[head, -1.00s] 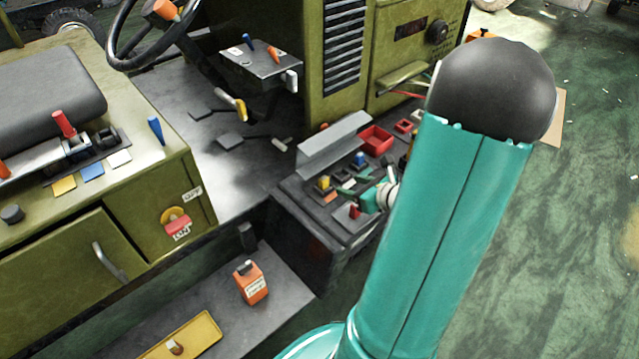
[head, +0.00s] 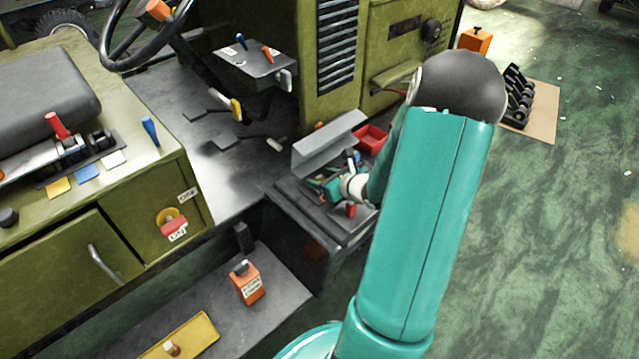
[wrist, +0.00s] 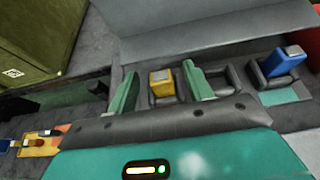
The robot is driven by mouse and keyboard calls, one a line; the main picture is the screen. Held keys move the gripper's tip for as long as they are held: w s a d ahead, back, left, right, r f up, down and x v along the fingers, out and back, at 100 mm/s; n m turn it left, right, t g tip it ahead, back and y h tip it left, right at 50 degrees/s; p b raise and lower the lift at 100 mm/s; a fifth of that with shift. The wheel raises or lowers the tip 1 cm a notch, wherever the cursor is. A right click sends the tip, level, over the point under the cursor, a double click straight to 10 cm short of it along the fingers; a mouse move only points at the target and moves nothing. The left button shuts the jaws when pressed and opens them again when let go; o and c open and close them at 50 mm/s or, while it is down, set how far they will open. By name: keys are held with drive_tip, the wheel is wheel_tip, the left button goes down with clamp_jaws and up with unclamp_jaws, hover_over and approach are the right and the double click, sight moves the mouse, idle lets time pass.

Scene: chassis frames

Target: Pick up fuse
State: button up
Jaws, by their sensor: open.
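A yellow fuse (wrist: 161,82) with a light grey top stands in a black socket in the wrist view. My gripper (wrist: 160,72) is open, with one green finger on each side of this fuse. There is a gap on both sides, and I cannot tell the exact height of the fingertips. A blue fuse (wrist: 283,62) stands in another socket to the right, with an empty socket (wrist: 238,76) between. In the head view my gripper (head: 328,187) is low over the dark fuse box and hides the yellow fuse. A red fuse (head: 351,210) shows in front of it.
The raised grey lid (head: 327,143) stands just behind the sockets. A red tray (head: 371,139) is behind to the right. Open floor (head: 560,240) lies to the right.

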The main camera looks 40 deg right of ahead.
drive_tip(key=c, duration=1.1)
drive_tip(key=shift+o, duration=0.2)
drive_tip(key=shift+r, duration=0.15)
